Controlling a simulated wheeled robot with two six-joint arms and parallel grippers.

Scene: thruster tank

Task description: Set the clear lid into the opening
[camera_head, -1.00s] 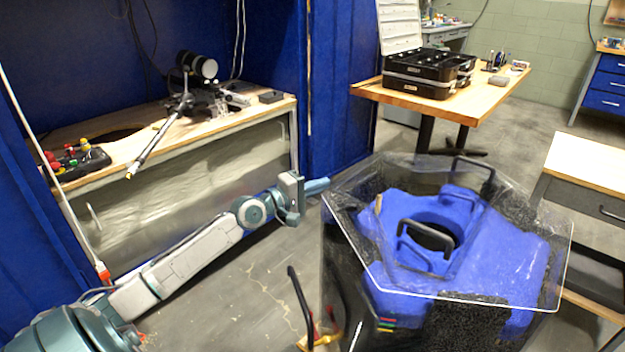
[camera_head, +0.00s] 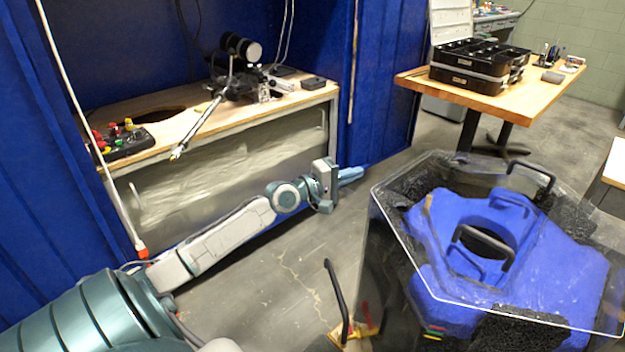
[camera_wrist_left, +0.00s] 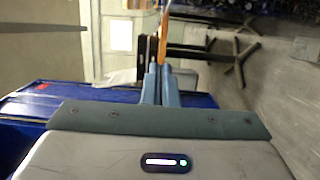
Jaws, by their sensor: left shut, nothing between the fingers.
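A clear, bright-edged panel (camera_head: 400,243), which looks like the lid, lies over a dark case at the lower right. A blue moulded body (camera_head: 450,215) shows through or beside it. A black handle (camera_head: 478,236) stands by a dark round hole in the blue body, and another handle (camera_head: 532,172) is at the back. I cannot tell which parts belong to the lid. A dark oval opening (camera_head: 152,114) is in the wooden bench top at the left. My left gripper (camera_head: 362,171) is shut and empty, in front of the bench and left of the case. Its blue fingers (camera_wrist_left: 161,84) show together in the wrist view.
The bench (camera_head: 205,107) carries a camera on a stand (camera_head: 240,47) and a button box (camera_head: 125,142). A wooden table (camera_head: 545,90) with black cases (camera_head: 470,80) stands at the back right. Bare floor (camera_head: 290,262) lies between bench and case.

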